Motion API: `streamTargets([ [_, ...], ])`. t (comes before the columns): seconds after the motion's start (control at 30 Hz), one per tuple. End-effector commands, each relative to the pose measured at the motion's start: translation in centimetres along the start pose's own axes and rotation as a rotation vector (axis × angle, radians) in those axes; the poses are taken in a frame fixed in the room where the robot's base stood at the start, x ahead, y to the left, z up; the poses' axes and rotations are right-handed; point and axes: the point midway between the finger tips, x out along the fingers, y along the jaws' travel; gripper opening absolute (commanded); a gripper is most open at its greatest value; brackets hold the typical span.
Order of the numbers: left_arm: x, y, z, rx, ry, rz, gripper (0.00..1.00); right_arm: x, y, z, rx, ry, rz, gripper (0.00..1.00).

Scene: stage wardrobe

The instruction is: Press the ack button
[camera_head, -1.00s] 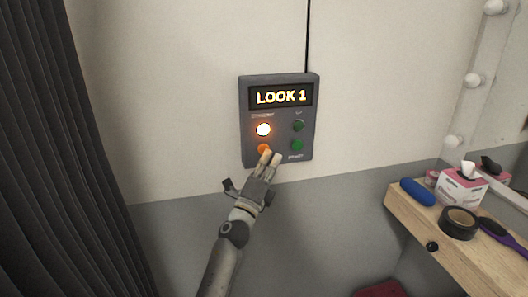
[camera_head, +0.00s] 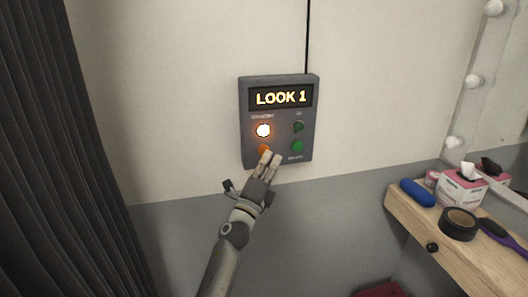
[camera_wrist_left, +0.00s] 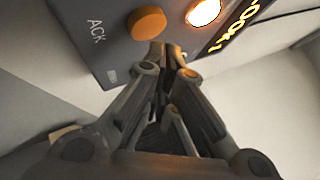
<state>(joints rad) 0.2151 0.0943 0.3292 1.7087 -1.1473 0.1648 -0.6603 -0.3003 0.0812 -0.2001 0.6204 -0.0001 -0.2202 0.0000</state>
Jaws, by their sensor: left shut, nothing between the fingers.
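A dark grey wall panel (camera_head: 248,112) has a lit display (camera_head: 281,96) reading "LOOK 1". The orange ack button (camera_head: 263,148) is at its lower left, partly hidden by my fingertips in the head view. In the left wrist view the ack button (camera_wrist_left: 147,23) shows whole, beside the "ACK" label (camera_wrist_left: 97,32). My left gripper (camera_head: 269,158) is shut and empty, its tips just in front of the panel's lower part. In the wrist view the tips (camera_wrist_left: 167,55) are beside the ack button; contact cannot be told. My right gripper is not in view.
A wooden shelf (camera_head: 450,258) with tape (camera_head: 459,223), tissues (camera_head: 462,187) and a brush stands at right. A dark curtain (camera_head: 70,150) hangs at left.

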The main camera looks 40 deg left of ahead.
Motion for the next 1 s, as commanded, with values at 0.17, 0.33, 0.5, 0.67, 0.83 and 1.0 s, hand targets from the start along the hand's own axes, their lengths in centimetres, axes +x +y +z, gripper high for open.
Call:
streamTargets([
  [0.17, 0.00, 0.01, 0.00, 0.000, 0.000, 0.000, 0.00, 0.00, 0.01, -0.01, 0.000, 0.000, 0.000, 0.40],
  [0.33, 0.04, 0.05, 0.03, 0.000, 0.000, 0.000, 0.00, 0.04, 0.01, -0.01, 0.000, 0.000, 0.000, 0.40],
  [0.5, 0.42, 0.29, 0.30, 0.000, 0.000, -0.001, 0.00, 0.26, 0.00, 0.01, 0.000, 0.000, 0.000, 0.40],
  [0.67, 0.62, 0.40, 0.45, 0.000, 0.000, 0.000, 0.00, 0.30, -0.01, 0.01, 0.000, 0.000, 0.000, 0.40],
  [0.83, 0.60, 0.39, 0.44, 0.000, 0.000, 0.000, 0.00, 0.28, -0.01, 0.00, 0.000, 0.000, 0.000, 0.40],
  [1.0, 0.64, 0.43, 0.47, 0.000, 0.000, 0.000, 0.00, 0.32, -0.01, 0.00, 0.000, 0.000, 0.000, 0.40],
])
